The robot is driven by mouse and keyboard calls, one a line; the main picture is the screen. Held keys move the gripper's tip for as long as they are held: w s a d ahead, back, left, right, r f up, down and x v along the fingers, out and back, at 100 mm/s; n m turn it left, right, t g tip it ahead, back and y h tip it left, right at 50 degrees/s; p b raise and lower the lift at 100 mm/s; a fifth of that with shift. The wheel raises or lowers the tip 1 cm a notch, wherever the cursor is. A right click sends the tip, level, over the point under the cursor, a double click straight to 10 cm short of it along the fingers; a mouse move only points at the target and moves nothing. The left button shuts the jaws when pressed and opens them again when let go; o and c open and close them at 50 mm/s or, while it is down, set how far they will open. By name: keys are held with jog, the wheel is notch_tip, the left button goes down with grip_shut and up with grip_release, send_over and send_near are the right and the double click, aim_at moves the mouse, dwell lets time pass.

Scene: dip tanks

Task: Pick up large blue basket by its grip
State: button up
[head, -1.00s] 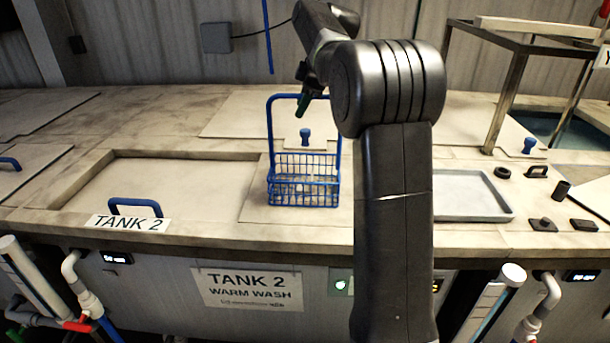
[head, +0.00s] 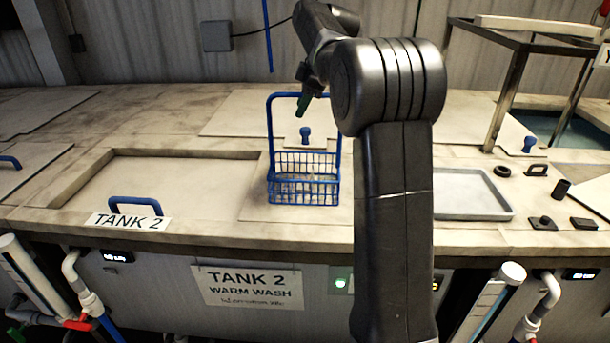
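The large blue basket (head: 303,190) stands upright on the counter, right of the Tank 2 lid. It has wire mesh sides and a tall blue hoop handle (head: 269,120) with a top bar. My gripper (head: 303,106) is above the basket, near the top bar of the handle.
Right of my arm are a grey tray (head: 468,194) and several small dark parts (head: 543,223). A metal frame (head: 510,90) stands over an open tank at the back right. The Tank 2 lid (head: 150,180) has a blue handle (head: 135,205). A blue knob (head: 305,134) shows behind the basket.

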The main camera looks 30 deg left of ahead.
grip_shut()
dwell(1.2)
